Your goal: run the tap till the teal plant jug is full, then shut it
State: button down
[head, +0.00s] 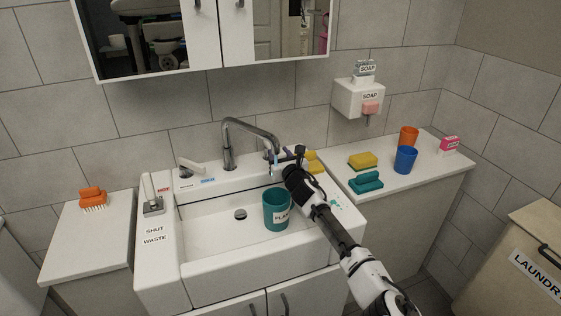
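The teal plant jug (276,211) stands upright in the white sink (205,238), its label partly readable and turned to the right. The chrome tap (229,145) arches over the basin, with its spout end above the jug. A short pale-blue streak shows below the spout; it looks like water, but my arm crowds the view there. A lever handle (191,166) sits on the ledge left of the tap, near red and blue marks. My gripper (287,156) is at the ledge right of the spout, above the jug. Its fingers are too small and dark to read, and anything it touches is hidden.
A lever by the "SHUT WASTE" label (154,235) stands on the sink's left rim. The right counter (405,182) holds sponges, a teal brush (366,182), blue (405,160) and orange cups. A soap dispenser (360,98) hangs above. An orange brush (92,198) lies left.

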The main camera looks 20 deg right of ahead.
jog(key=shift+r, duration=0.45)
jog(key=c, duration=1.3)
grip_release()
jog(key=o, duration=0.4)
jog(key=shift+w+f, duration=0.15)
jog(key=shift+f, duration=0.15)
jog(key=shift+s+f, duration=0.1)
jog(key=shift+s, duration=0.45)
jog(key=s+b, duration=0.1)
jog(key=s, duration=0.5)
jog(key=s+b, duration=0.2)
jog(key=s, duration=0.4)
jog(key=shift+s+d, duration=0.2)
jog(key=shift+s, duration=0.2)
